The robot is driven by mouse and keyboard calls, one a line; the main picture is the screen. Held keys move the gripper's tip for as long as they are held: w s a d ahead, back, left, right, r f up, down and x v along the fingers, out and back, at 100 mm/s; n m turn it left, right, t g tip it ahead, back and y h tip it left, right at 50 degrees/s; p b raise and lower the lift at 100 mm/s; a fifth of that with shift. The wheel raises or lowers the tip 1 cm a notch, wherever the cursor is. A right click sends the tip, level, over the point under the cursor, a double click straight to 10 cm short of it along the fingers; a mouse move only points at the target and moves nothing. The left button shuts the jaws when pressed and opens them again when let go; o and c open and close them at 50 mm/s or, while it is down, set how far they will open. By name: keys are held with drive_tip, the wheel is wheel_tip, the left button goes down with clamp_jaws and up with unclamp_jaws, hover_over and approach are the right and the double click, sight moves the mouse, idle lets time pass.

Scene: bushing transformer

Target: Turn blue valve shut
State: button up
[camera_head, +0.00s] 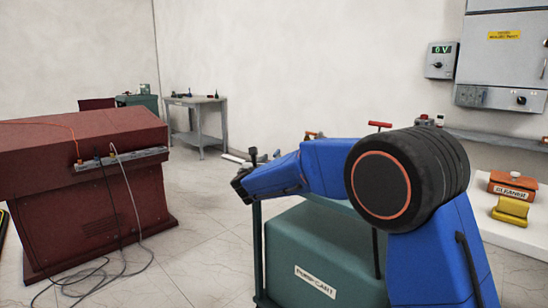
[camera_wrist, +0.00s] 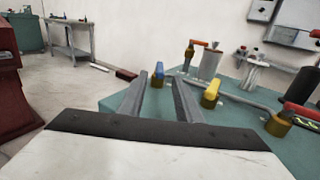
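The blue valve (camera_wrist: 159,70) has a small blue handle and stands at the far edge of the green cart top (camera_wrist: 118,103) in the wrist view. My gripper (camera_wrist: 160,78) is open, its two grey fingers pointing toward the valve. The blue handle shows between the fingertips and seems just beyond them; I cannot tell whether they touch it. In the head view my gripper (camera_head: 240,187) is a small dark shape at the left end of my blue arm. I cannot make out the blue valve there, and my arm hides much of the cart top.
Near the right finger stand a yellow-handled valve (camera_wrist: 211,94), an orange-handled valve (camera_wrist: 190,53) and a grey cylinder (camera_wrist: 210,64). A red-handled valve (camera_wrist: 298,112) is at the right. The green pump cart (camera_head: 325,250) stands below my arm. Open floor separates it from the maroon cabinet (camera_head: 90,210).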

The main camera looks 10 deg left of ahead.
drive_tip(key=s+a, duration=0.1)
drive_tip(key=s, duration=0.8)
drive_tip(key=shift+a, duration=0.1)
drive_tip(key=shift+c, duration=0.3)
